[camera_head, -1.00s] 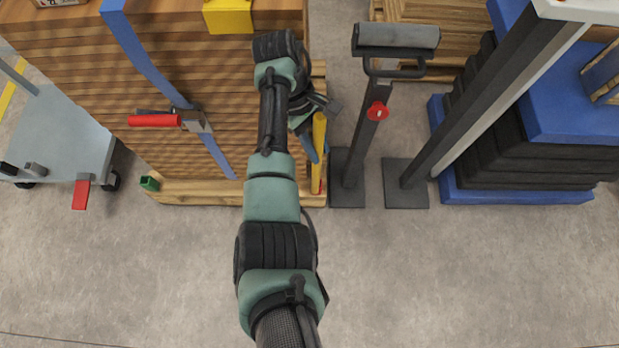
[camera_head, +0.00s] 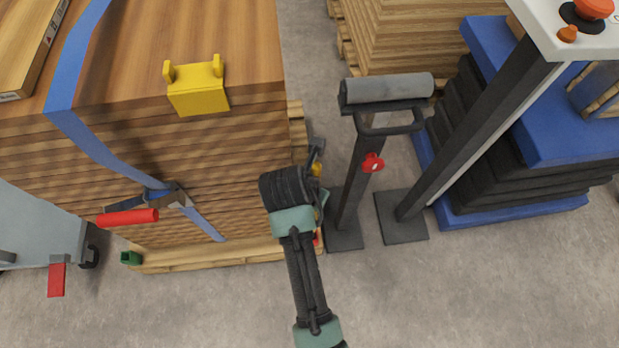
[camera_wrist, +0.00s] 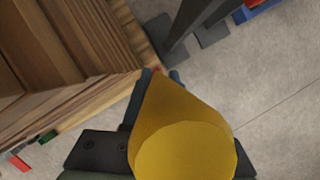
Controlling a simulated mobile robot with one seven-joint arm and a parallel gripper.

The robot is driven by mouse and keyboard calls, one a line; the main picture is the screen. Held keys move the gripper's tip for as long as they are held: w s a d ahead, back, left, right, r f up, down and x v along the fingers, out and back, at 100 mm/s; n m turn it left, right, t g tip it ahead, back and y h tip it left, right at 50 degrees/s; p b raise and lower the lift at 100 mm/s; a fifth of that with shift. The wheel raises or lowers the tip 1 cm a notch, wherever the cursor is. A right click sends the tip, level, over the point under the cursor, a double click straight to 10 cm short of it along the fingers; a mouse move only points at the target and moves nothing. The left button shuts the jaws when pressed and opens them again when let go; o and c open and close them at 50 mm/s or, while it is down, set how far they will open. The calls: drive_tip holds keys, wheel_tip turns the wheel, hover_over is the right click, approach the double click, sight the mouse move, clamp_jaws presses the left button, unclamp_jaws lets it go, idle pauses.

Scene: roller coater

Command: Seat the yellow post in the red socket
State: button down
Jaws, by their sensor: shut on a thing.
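My gripper (camera_head: 315,178) is shut on the yellow post (camera_head: 316,169) beside the near right corner of the wood stack. In the head view only a little yellow shows; my wrist hides the rest. In the wrist view the yellow post (camera_wrist: 180,135) fills the lower middle, its near end facing the camera and its far end narrowing toward the pallet corner. The red socket (camera_head: 317,238) shows as a small red patch at that corner, mostly hidden by my arm. A faint red spot (camera_wrist: 157,69) shows near the post's far end; whether post and socket touch, I cannot tell.
A roller stand (camera_head: 388,88) with a red knob (camera_head: 373,163) stands close at the right, beside a dark column (camera_head: 480,130). A green socket (camera_head: 131,258) sits at the pallet's left corner. A red-handled strap tensioner (camera_head: 128,217) juts from the stack.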

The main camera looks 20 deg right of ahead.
wheel_tip(320, 180, down, 10)
drive_tip(key=b, duration=0.5)
drive_tip(key=shift+f, duration=0.55)
drive_tip(key=c, duration=0.7)
unclamp_jaws()
